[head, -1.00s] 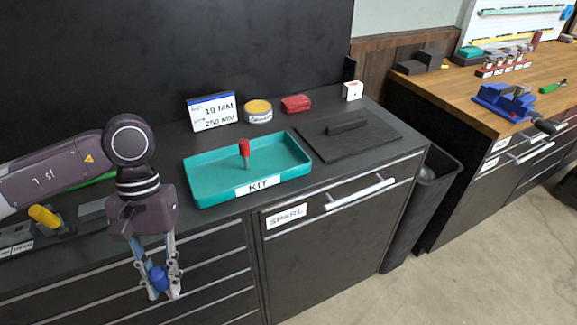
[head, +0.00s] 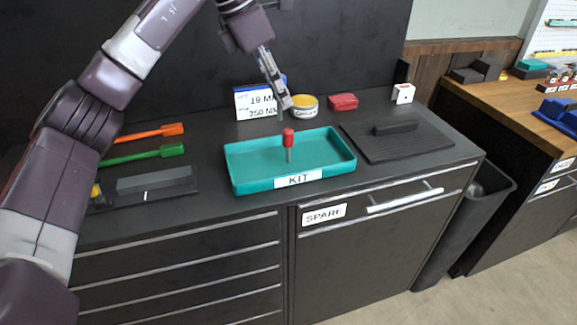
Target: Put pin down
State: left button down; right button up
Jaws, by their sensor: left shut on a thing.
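My left gripper (head: 284,105) is raised over the back of the teal KIT tray (head: 236,164), in front of the size sign (head: 249,105). Its fingers point down and are shut on the blue pin. The pin is mostly hidden by the fingers and hard to make out against the sign. A red-handled pin (head: 288,137) stands upright in the tray, just below the fingertips in the picture. The rest of the tray floor looks empty. My right gripper is not in view.
A yellow-topped tin (head: 305,104), a red block (head: 343,102) and a white box (head: 403,93) stand behind the tray. A black plate with a handle (head: 396,141) lies to its right. Orange (head: 150,133) and green (head: 144,153) tools lie left.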

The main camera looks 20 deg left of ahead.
pick_arm(q)
notch_tip(320, 180, up, 3)
jog(key=w+n+t+y, duration=0.1)
jog(key=w+n, duration=0.1)
jog(key=n, duration=0.2)
jog(key=n+p, duration=0.1)
send_over(281, 171)
jog(key=shift+y, duration=0.3)
notch_tip(281, 171, down, 19)
jog(key=shift+r, duration=0.1)
jog(key=shift+f, duration=0.35)
jog(key=shift+f, duration=0.15)
jog(key=c, duration=1.8)
grip_release()
jog(key=shift+o, duration=0.2)
